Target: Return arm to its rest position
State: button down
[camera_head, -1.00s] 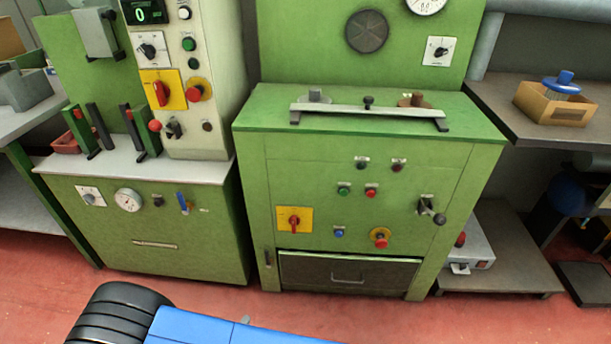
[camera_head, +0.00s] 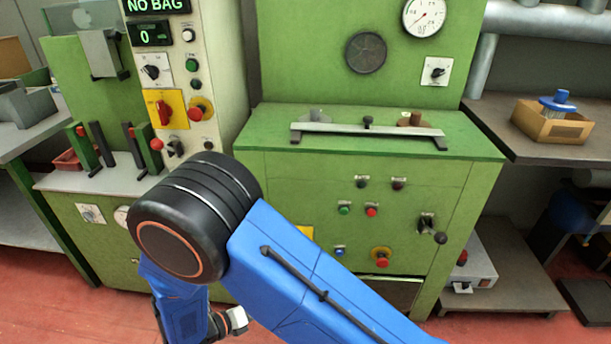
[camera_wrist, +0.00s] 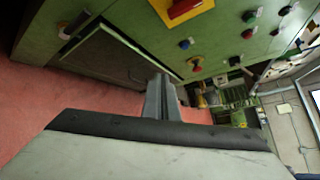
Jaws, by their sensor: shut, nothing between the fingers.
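My blue arm with its black round joint rises from the bottom of the head view, bent over at the joint, in front of the green machine (camera_head: 280,170). Its lower part hangs down at the bottom left of that view, over the red floor. My gripper (camera_wrist: 163,92) shows in the wrist view, with its grey fingers together and nothing between them. Past them lie the green machine's front, its dark drawer (camera_wrist: 108,62) and the red floor. The fingers touch nothing that I can see. In the head view I cannot make out the fingertips.
A metal bar (camera_head: 365,129) stands on the machine's ledge, with small brown and clear pieces behind it. A cardboard box (camera_head: 552,122) with a blue item sits on the right shelf. A control panel (camera_head: 185,75) stands left. Red floor (camera_head: 40,280) lies open at lower left.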

jog(key=w+d+r+m+g+y, duration=0.15)
jog(key=d+r+m+g, duration=0.35)
jog(key=d+r+m, duration=0.6)
jog(key=w+d+r+m+g+y, duration=0.15)
jog(key=d+r+m+g, duration=0.25)
jog(key=d+r+m, duration=0.7)
jog(key=s+d+r+m+t+y, duration=0.2)
jog(key=s+d+r+m+y, duration=0.2)
jog(key=s+d+m, duration=0.3)
jog(key=s+d+r+m+t+y, duration=0.2)
jog(key=s+d+r+m+y, duration=0.2)
jog(key=s+d+m, duration=0.4)
jog(key=shift+s+d+r, duration=0.35)
jog(key=shift+d+r, duration=0.5)
jog(key=shift+d, duration=0.2)
